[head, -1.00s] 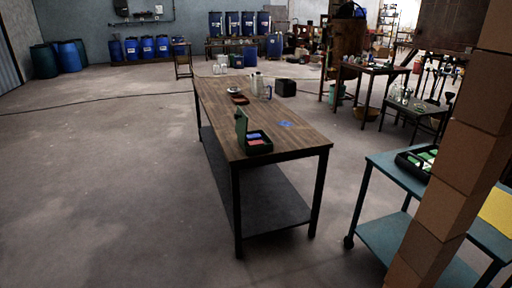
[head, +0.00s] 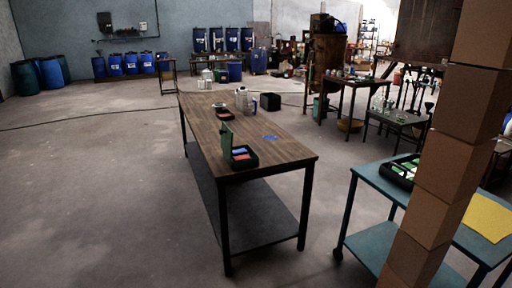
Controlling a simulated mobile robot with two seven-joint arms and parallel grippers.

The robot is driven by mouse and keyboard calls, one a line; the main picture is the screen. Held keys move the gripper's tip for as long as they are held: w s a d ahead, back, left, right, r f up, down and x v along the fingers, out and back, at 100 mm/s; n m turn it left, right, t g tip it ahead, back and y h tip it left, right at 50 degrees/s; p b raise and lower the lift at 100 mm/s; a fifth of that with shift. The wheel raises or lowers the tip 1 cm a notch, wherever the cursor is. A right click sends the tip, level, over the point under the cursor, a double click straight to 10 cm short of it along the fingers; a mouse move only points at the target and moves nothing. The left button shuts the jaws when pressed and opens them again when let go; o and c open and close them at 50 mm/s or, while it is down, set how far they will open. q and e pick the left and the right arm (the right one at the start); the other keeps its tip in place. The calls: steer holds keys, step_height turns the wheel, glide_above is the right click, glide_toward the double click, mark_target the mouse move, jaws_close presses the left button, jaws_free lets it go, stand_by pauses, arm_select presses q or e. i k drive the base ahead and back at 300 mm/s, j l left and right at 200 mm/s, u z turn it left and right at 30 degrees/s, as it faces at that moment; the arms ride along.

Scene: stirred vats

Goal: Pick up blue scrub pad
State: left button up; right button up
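A long wooden table (head: 262,117) stands in the middle of the head view. On it, near its front edge, is an open dark green box (head: 248,162) with its lid raised. A small blue piece (head: 239,152) and a red piece (head: 241,157) lie inside it. A flat blue patch (head: 271,138) lies on the table top to the right of the box. I cannot tell which of the blue things is the scrub pad, or whether the patch is a pad or a stain. Neither of my grippers is in view.
A jug (head: 241,99) and a black container (head: 270,102) stand at the table's far end. A stacked brown column (head: 439,190) stands at the right, before a teal cart (head: 361,244) with a yellow sheet (head: 488,217). The floor left of the table is clear.

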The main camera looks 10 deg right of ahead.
mark_target(240, 151)
steer(key=i+l+u, duration=0.2)
steer(key=i, duration=0.25)
steer(key=i+l+u, duration=0.25)
steer(key=i, duration=0.25)
